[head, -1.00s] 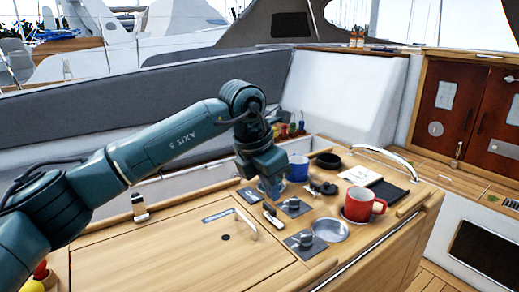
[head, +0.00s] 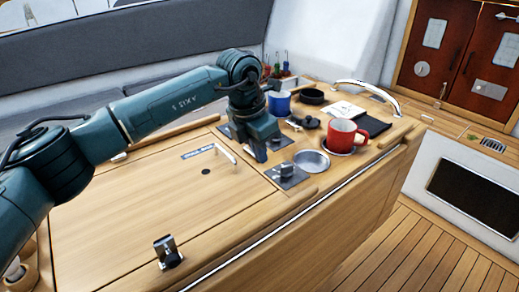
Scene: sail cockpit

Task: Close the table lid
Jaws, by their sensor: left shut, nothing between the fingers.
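The table lid (head: 120,200) is a large wooden panel on the cockpit table, lying flat, with its visible right seam looking level with the tabletop. It has a pale bar handle (head: 226,153), a blue label (head: 198,153) and a small dark hole (head: 206,171). My left gripper (head: 261,157) points down just right of the lid's right edge, shut and empty. It is between the handle and the metal dish; I cannot tell whether it touches the tabletop. My left arm covers the lid's far left part. My right gripper is out of view.
Right of the gripper are a metal dish (head: 311,163), a red mug (head: 342,136), a blue mug (head: 279,103), a black bowl (head: 311,96) and a dark book (head: 371,125). A dark plate with a knob (head: 287,175) is close by. A metal latch (head: 168,252) is at the near edge.

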